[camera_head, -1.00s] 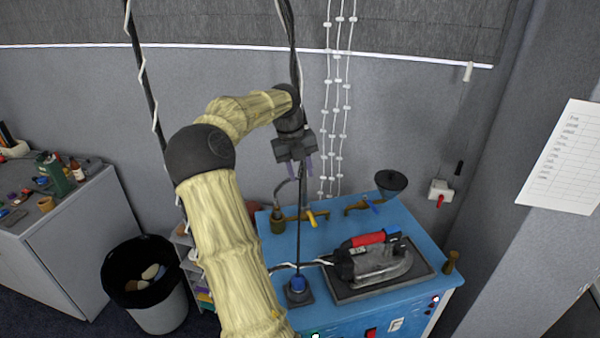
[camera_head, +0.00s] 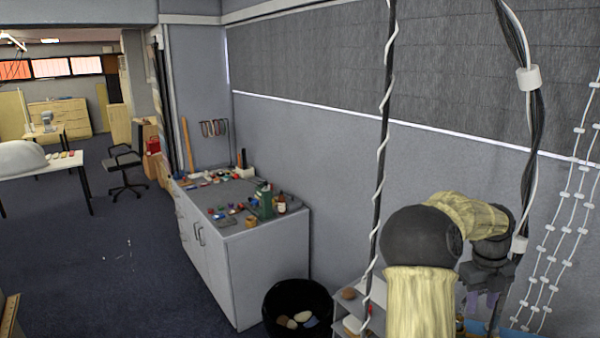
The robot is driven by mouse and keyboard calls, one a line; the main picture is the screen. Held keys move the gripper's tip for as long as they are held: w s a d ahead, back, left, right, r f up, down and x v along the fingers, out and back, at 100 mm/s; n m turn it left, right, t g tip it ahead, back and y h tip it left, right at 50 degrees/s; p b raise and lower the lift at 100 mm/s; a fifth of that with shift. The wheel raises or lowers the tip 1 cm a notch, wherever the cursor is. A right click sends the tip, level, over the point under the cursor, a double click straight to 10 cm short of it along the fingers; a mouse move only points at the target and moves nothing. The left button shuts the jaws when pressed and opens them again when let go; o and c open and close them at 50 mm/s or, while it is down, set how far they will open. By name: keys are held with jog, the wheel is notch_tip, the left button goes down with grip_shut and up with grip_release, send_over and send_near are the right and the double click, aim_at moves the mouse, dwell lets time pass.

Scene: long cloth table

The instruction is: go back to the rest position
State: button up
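My arm (camera_head: 420,300) stands at the lower right, its cream-sleeved links bent at a dark elbow joint. My gripper (camera_head: 481,300) hangs fingers down at the end of the arm, in front of the grey wall. Its two pale purple fingers are apart, and I see nothing between them. A small part of the blue bench top (camera_head: 474,328) shows below the gripper at the bottom edge. The rest of that bench is out of view.
A grey cabinet (camera_head: 265,265) with tools and a green bottle on top stands in the middle. A black bin (camera_head: 297,300) and a small shelf (camera_head: 345,308) stand between it and my arm. Hanging cables (camera_head: 383,150) cross near the arm. Open floor (camera_head: 110,260) lies to the left.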

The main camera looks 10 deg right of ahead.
jog(key=a+f+n+t+y+b, duration=0.1)
jog(key=a+f+n, duration=0.2)
jog(key=a+n, duration=0.7)
jog(key=a+f+n+b, duration=0.1)
jog(key=a+f+n, duration=0.3)
jog(key=a+n, duration=0.6)
jog(key=s+a+f+n+t, duration=0.1)
jog(key=s+a+n, duration=0.2)
jog(key=a+n, duration=0.5)
jog(key=s+a+f+n+t+b, duration=0.1)
jog(key=s+a+n, duration=0.2)
jog(key=a+n, duration=0.6)
jog(key=shift+s+a+f+n, duration=0.3)
jog(key=shift+s+a, duration=0.05)
jog(key=shift+a, duration=0.3)
